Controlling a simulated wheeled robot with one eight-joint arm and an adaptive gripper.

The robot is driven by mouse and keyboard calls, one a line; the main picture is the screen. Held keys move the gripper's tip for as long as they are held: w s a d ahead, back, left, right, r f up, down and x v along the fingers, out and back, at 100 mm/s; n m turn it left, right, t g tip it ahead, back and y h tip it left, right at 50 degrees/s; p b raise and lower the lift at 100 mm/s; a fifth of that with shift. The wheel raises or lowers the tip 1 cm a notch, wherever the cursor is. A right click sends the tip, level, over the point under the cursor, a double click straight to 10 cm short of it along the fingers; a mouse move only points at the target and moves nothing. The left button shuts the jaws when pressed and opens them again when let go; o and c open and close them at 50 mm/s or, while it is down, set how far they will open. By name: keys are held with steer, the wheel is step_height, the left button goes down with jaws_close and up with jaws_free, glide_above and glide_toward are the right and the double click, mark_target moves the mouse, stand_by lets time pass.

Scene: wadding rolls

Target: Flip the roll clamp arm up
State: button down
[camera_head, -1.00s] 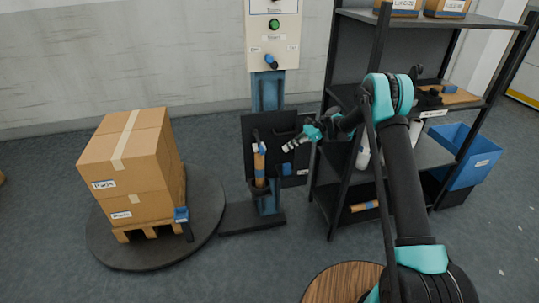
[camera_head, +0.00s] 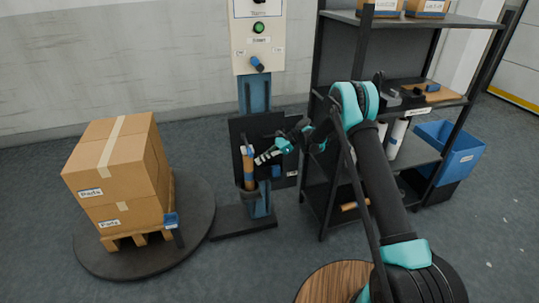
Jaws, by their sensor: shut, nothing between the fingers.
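A dark panel (camera_head: 238,130) on the blue post holds an upright orange-brown roll (camera_head: 249,172), its lower end in a dark cup (camera_head: 248,190). A small dark piece shows at the roll's top; I cannot tell for sure whether it is the clamp arm. A small blue part (camera_head: 276,171) shows on the panel right of the roll. My gripper (camera_head: 259,158), with pale fingers and a teal body, is shut and empty. It reaches in from the right, its tips close beside the roll's upper half. Whether it touches anything is unclear.
A control box (camera_head: 258,38) with a green button and a dark knob sits above the panel. A taped carton (camera_head: 115,170) stands on a pallet on a round dark platform (camera_head: 195,215) at left. A dark shelf rack (camera_head: 335,60) and blue bin (camera_head: 462,160) are at right.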

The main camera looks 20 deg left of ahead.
mark_target(247, 147)
steer(key=shift+s+a+r, duration=0.3)
steer(key=shift+a+r, duration=0.2)
steer(key=shift+r, duration=0.3)
steer(key=shift+s+a+r, duration=0.25)
steer(key=shift+a+r, duration=0.2)
steer(key=shift+r, duration=0.3)
